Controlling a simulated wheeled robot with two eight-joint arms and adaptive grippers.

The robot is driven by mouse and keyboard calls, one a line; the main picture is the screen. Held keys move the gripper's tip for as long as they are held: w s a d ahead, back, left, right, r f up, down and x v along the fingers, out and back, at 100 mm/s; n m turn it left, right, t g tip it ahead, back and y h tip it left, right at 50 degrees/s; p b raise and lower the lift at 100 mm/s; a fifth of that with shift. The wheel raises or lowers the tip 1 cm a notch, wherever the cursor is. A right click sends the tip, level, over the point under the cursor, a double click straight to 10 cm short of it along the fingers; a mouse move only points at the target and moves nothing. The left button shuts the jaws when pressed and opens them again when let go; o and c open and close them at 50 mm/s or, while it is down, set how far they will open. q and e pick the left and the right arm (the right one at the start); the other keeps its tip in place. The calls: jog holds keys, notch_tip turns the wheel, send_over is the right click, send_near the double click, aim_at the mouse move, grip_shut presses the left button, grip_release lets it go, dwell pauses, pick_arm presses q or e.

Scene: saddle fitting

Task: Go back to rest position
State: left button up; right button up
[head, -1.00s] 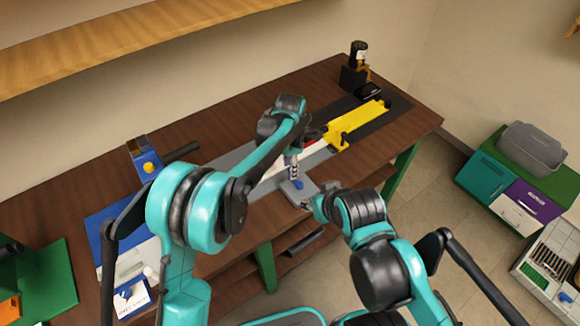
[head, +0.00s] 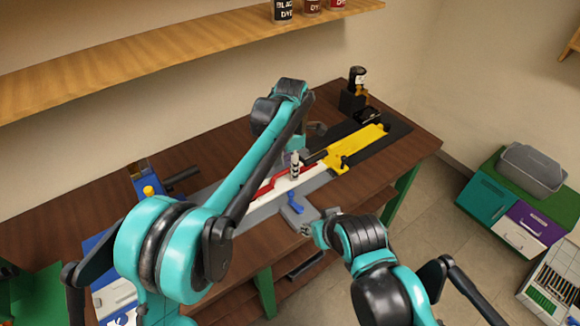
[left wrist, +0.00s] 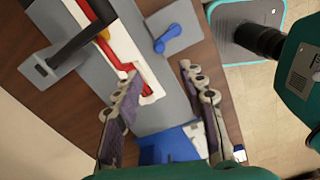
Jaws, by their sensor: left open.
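My left gripper (head: 295,168) is above the long grey fixture on the bench, partly hidden by my own left arm. In the left wrist view its two fingers (left wrist: 160,75) are spread apart with nothing between them. Below the fingers lie a white strip with a red piece (left wrist: 125,50) and the grey fixture bed. The white and red piece also shows in the head view (head: 270,186). My right gripper (head: 308,229) is low by the bench's front edge. Its jaws are too small to read.
A blue lever (head: 295,206) on a grey plate sits near the bench front; it also shows in the left wrist view (left wrist: 168,37). A yellow fixture part (head: 358,148) is to the right. A shelf (head: 180,48) with dye bottles runs above. Coloured drawers (head: 510,205) stand at right.

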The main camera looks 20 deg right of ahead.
pick_arm(q)
jog(key=s+a+r+m+t+b, duration=0.1)
jog(key=s+a+r+m, duration=0.15)
jog(key=a, duration=0.35)
jog(key=s+a+r+m+t+h, duration=0.1)
jog(key=a+m, duration=0.2)
jog(key=a, duration=0.3)
jog(key=s+a+r+m+t+b, duration=0.1)
jog(key=s+a+m, duration=0.1)
jog(key=a, duration=0.5)
jog(key=s+a+f+m+t+b, duration=0.1)
jog(key=s+a+f+m+t, duration=0.1)
jog(key=s+a+f+m, duration=0.2)
jog(key=s+a+f+m+t+y+b, duration=0.1)
jog(key=s+a+f+m+t, duration=0.1)
jog(key=s+a+f+m, duration=0.2)
jog(key=s+a+m, duration=0.3)
jog(key=s+a, duration=0.4)
jog(key=shift+s+a+f+b, duration=0.2)
jog(key=shift+f+b, duration=0.1)
